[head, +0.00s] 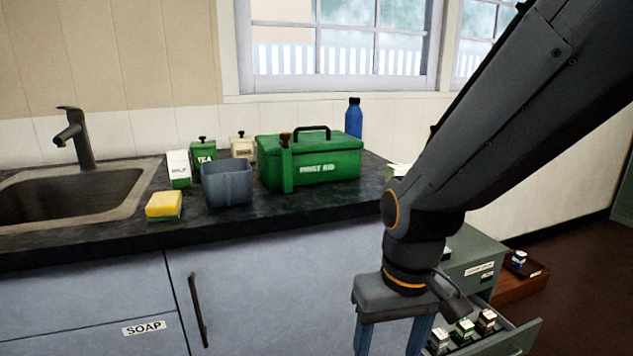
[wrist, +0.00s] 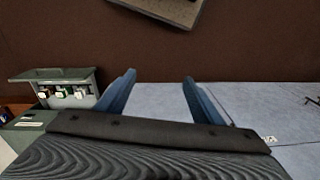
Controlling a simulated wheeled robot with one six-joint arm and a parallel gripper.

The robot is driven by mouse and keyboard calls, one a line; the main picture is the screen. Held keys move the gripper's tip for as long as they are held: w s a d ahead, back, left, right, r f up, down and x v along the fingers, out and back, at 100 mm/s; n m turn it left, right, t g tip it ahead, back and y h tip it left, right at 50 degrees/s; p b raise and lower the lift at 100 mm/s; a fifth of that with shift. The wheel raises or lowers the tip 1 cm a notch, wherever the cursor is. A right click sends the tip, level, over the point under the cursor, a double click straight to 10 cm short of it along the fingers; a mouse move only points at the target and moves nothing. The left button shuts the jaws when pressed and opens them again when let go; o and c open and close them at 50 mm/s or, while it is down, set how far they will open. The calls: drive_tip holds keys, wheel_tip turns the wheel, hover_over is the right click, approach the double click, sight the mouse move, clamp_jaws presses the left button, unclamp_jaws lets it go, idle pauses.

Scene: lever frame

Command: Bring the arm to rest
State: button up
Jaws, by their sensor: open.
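My arm comes in from the upper right of the head view and bends down in front of the counter. My gripper (head: 388,340) points downward before the pale blue cabinet front, its fingertips cut off by the lower edge. In the wrist view my gripper (wrist: 158,80) shows two blue fingers spread wide apart. Nothing is between them. The brown floor (wrist: 60,35) and the blue cabinet front (wrist: 160,98) lie beyond the fingers.
An open green drawer (head: 515,338) holding small boxes juts out right of my gripper. A sink (head: 70,195) is at left.

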drive_tip(key=s+d+r+m+p, duration=0.2)
drive_tip(key=d+r+p, duration=0.6)
drive_tip(key=r+p, duration=0.2)
drive_tip(key=shift+s+r+h+p, duration=0.15)
drive_tip(key=shift+h+p, duration=0.15)
drive_tip(key=shift+p, duration=0.85)
drive_tip(key=shift+d, duration=0.1)
